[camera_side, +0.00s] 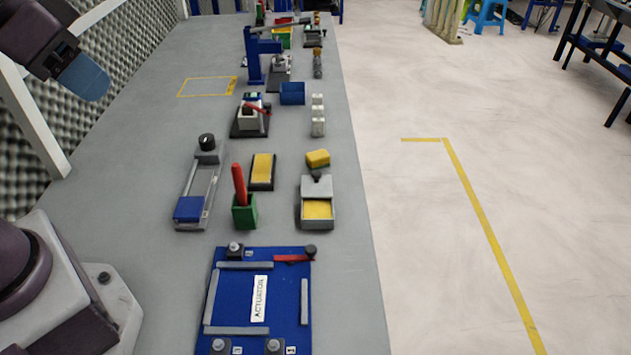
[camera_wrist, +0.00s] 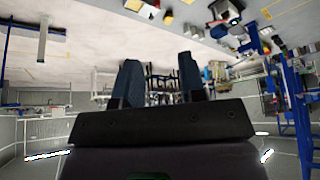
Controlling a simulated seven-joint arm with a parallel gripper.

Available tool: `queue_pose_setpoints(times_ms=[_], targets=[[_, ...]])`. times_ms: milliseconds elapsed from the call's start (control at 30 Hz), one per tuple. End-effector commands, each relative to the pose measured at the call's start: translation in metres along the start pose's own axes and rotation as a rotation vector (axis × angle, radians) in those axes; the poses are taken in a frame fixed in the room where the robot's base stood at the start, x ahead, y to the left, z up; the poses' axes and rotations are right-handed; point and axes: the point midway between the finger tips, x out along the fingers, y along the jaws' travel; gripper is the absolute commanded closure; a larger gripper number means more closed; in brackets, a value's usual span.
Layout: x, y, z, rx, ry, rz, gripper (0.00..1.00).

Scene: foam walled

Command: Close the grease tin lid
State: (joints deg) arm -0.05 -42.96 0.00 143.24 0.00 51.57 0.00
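The grease tin (camera_side: 318,211) is a small grey box with yellow contents, near the bench's right edge in the side view. What looks like its grey lid (camera_side: 316,187), with a dark knob, stands raised at the tin's far side, leaving the yellow contents uncovered. My gripper (camera_side: 86,77) is high at the upper left of the side view, far from the tin and touching nothing. In the wrist view its two dark fingers (camera_wrist: 160,68) stand apart with nothing between them. I cannot pick out the tin in the wrist view.
A yellow block (camera_side: 318,158) lies just beyond the tin. A green holder (camera_side: 244,212) with a red stick and a yellow-topped tray (camera_side: 262,171) stand left of it. The blue actuator board (camera_side: 259,300) lies nearer. The bench's left side is mostly clear.

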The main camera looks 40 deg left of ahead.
Motion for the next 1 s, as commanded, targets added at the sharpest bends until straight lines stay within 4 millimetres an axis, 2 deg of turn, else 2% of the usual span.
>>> queue_pose_setpoints(times_ms=[33, 133, 167, 267, 467, 567, 700, 1000], targets=[[0.002, -0.001, 0.0, -0.004, -0.01, -0.002, 0.74], [0.014, -0.003, 0.003, -0.013, -0.07, -0.007, 0.97], [0.019, -0.004, 0.003, -0.016, -0.094, -0.008, 1.0], [0.035, -0.007, -0.01, -0.035, -0.176, -0.011, 1.0], [0.079, -0.014, -0.054, -0.162, -0.322, -0.004, 1.0], [0.107, -0.018, -0.076, -0.271, -0.383, -0.004, 1.0], [0.155, -0.024, -0.104, -0.456, -0.466, -0.015, 1.0], [0.273, -0.038, -0.142, -0.942, -0.604, -0.073, 1.0]])
